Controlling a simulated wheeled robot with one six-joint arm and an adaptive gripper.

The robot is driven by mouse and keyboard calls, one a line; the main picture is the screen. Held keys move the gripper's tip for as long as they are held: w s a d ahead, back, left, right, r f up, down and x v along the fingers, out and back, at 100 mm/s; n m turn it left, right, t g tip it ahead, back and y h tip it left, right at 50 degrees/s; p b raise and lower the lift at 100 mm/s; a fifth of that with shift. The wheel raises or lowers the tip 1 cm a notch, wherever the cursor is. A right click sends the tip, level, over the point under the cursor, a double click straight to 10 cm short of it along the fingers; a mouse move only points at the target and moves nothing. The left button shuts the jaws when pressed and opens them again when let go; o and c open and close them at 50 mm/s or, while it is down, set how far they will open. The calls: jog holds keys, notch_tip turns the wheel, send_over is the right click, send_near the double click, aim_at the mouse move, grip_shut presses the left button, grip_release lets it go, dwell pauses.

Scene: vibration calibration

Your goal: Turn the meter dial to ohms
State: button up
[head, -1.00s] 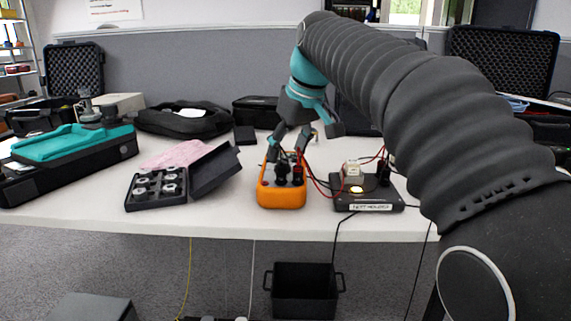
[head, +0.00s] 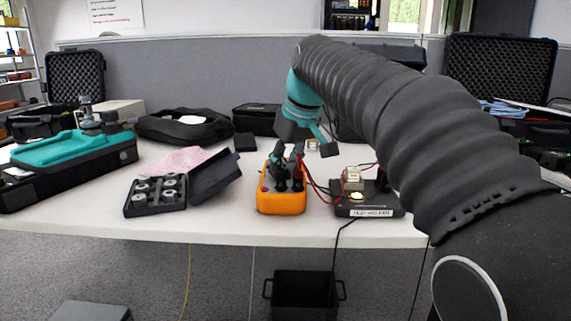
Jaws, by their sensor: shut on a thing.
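The orange meter (head: 281,205) lies near the front edge of the table. Two dark plugs (head: 289,184) stand at its front end, with red and black leads running to the right. My gripper (head: 280,158) points down over the far part of the meter. Its fingers are low and close together, shut on the meter dial, as far as I can tell. The dial itself and its markings are hidden behind the fingers and plugs, so I cannot read its setting.
A test holder (head: 368,210) with a lit yellow spot stands right of the meter, joined by leads. An open black case (head: 155,196) with several round pieces lies left, beside a pink cloth (head: 172,160). A teal-topped device (head: 75,150) stands far left. A black bin (head: 304,290) is below the table.

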jog(key=m+p, duration=0.1)
jog(key=m, duration=0.1)
jog(key=m+h+p, duration=0.1)
jog(key=m, duration=0.1)
jog(key=shift+s+a+r+t+h+p, duration=0.1)
jog(key=shift+a+r+t+h+p, duration=0.1)
jog(key=shift+t+h+p, duration=0.15)
jog(key=shift+f+m+h+p, duration=0.15)
jog(key=shift+m+h+p, duration=0.6)
jog(key=shift+m, duration=1.05)
jog(key=o, duration=1.1)
jog(key=shift+o, duration=0.2)
jog(key=v, duration=1.2)
